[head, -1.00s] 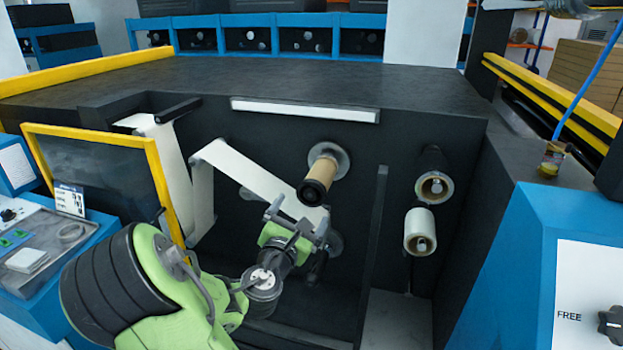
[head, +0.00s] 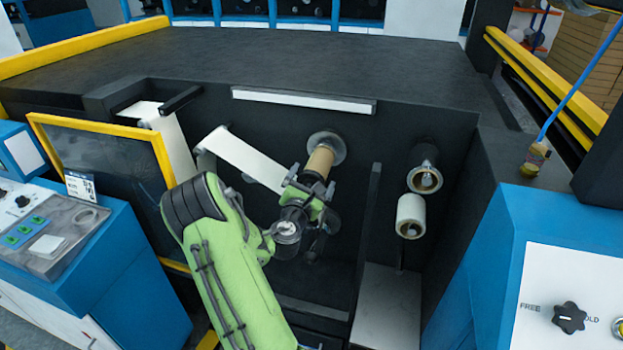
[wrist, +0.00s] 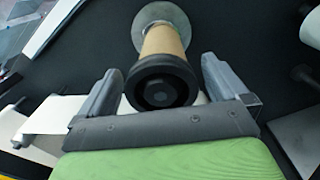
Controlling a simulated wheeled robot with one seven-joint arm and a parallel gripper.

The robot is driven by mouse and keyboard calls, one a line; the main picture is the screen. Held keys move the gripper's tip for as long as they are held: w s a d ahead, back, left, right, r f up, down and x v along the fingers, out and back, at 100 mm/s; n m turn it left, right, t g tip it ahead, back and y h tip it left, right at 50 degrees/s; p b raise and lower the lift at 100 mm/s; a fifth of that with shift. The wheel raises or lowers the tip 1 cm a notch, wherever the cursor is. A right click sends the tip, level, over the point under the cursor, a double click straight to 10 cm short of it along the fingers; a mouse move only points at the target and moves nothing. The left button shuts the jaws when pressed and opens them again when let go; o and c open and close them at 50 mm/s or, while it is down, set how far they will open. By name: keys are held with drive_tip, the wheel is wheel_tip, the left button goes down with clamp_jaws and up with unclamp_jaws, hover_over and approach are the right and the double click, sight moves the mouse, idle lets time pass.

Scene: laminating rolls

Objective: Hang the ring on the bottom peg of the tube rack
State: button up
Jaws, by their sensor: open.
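A black ring-like end piece (wrist: 163,87) sits around the near end of a brown tube (wrist: 162,42) on a wall spindle; I cannot tell whether it is the ring. In the head view the brown tube (head: 320,160) juts out from its round flange. My gripper (wrist: 160,68) is open, with one finger on each side of the tube and a gap on both sides. A dark lower spindle (head: 332,221) is partly hidden behind my gripper (head: 311,178). To the right, one spindle stands above another, the upper with a dark roll (head: 425,178), the lower with a pale roll (head: 410,215).
A white web (head: 243,158) runs diagonally down behind my gripper. A dark upright divider (head: 367,240) stands between my gripper and the right rolls. A yellow-framed panel (head: 98,122) is to the left.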

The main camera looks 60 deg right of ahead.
drive_tip(key=c, duration=1)
drive_tip(key=shift+o, duration=0.2)
drive_tip(key=shift+s+a+f+b, duration=0.1)
drive_tip(key=shift+a+f+b, duration=0.05)
drive_tip(key=shift+a+b, duration=0.9)
drive_tip(key=shift+s+a+b, duration=0.15)
drive_tip(key=shift+a+b, duration=0.35)
drive_tip(key=shift+a, duration=0.3)
drive_tip(key=shift+s+a+b, duration=0.15)
drive_tip(key=shift+a+b, duration=0.3)
drive_tip(key=shift+a, duration=0.3)
